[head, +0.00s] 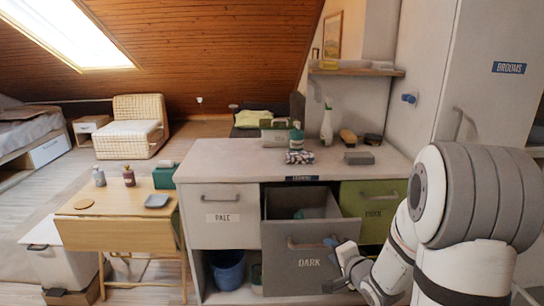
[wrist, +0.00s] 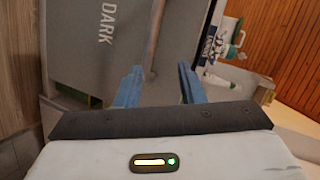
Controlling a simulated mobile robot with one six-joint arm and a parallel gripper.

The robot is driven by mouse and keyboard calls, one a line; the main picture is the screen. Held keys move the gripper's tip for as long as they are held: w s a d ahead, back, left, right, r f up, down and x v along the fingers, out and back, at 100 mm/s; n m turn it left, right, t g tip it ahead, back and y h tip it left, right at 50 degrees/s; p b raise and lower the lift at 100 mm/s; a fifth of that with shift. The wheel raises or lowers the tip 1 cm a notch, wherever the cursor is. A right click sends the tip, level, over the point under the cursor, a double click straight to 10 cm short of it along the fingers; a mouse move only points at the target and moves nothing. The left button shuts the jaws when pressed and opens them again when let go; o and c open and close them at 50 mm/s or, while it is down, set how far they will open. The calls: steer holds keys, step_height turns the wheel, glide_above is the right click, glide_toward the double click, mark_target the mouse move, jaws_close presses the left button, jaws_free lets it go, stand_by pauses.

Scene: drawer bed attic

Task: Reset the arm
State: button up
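My gripper (head: 340,250) is in front of the grey drawer marked DARK (head: 310,270), at the right end of its handle (head: 305,244). The drawer is pulled open and something greenish lies inside it. In the wrist view my gripper (wrist: 159,76) shows two blue fingers spread apart with nothing held between them. The drawer handle (wrist: 153,40) lies ahead, in line with the gap between the fingers. I cannot tell whether a finger touches it. My arm reaches in from the right of the head view.
The counter (head: 230,160) holds a spray bottle (head: 326,125), a green bottle (head: 297,137), a patterned cloth (head: 299,157) and a grey block (head: 359,158). The PALE drawer (head: 223,217) and a green drawer (head: 368,205) are shut. A wooden table (head: 110,230) stands left. A blue bucket (head: 228,270) sits below.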

steer(key=s+d+r+n+g+h+p, duration=0.25)
steer(key=s+r+n+h+p, duration=0.2)
steer(key=r, duration=0.45)
steer(key=s+a+r+n+g+p, duration=0.3)
steer(key=s+r, duration=0.3)
steer(key=s, duration=0.5)
steer(key=s+a+r+n+g+p, duration=0.3)
steer(key=s+r+n+g+p, duration=0.2)
steer(key=s, duration=0.5)
steer(key=shift+s+a+r+y+p, duration=0.3)
steer(key=shift+s+r+y, duration=0.15)
steer(key=shift+r, duration=0.4)
